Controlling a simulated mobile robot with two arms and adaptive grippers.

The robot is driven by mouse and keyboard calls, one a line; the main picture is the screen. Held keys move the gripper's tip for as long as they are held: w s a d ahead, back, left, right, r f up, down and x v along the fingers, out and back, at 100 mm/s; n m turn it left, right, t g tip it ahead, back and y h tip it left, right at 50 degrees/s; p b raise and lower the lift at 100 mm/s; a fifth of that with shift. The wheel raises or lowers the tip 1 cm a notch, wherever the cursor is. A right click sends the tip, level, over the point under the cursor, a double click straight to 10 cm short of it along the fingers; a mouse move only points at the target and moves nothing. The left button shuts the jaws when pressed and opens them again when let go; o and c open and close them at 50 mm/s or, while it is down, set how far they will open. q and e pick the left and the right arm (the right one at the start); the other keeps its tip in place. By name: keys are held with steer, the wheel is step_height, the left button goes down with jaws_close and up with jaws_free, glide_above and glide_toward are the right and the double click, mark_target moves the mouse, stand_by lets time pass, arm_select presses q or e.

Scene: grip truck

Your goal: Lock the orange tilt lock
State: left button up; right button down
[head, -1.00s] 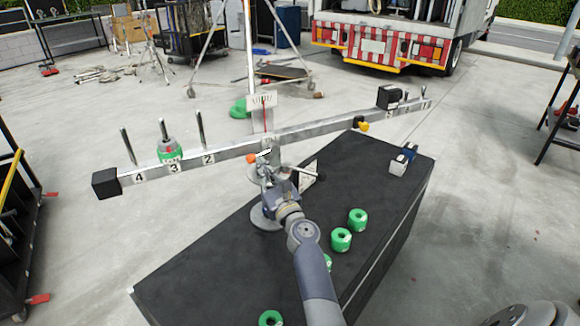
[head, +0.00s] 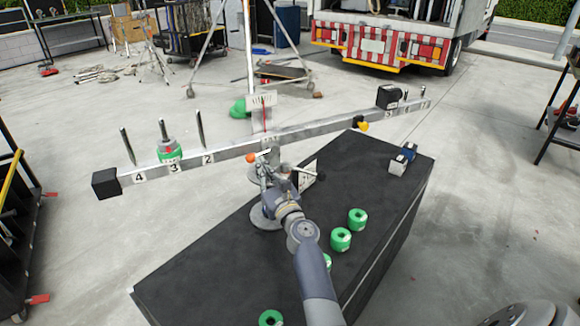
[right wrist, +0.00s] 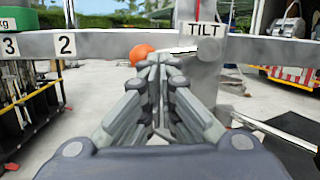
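The orange tilt lock knob (head: 250,158) sits at the middle of the balance beam (head: 235,150), beside the post. In the right wrist view the orange knob (right wrist: 141,53) is just behind and left of my fingertips, and its lower part is hidden by them. A short metal lever runs right from it to the TILT label (right wrist: 203,30). My right gripper (head: 268,163) is just right of the knob. In the right wrist view my right gripper (right wrist: 158,62) has its fingertips together with nothing visible between them. Contact with the knob cannot be told. My left gripper is out of view.
The beam stands on a black bench (head: 385,175). Green weights (head: 341,239) lie on the bench near my arm. A yellow knob (head: 362,126) hangs under the beam.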

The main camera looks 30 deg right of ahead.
steer(key=shift+a, duration=0.15)
stand_by(0.4)
steer(key=s+d+n+g+p, duration=0.2)
steer(key=s+n+p, duration=0.5)
steer(key=s+n, duration=0.5)
steer(key=w+a+m+p, duration=0.1)
steer(key=w+p, duration=0.1)
steer(key=w, duration=0.8)
steer(key=shift+w+r+p, duration=0.25)
steer(key=shift+w+p, duration=0.05)
steer(key=shift+w, duration=0.1)
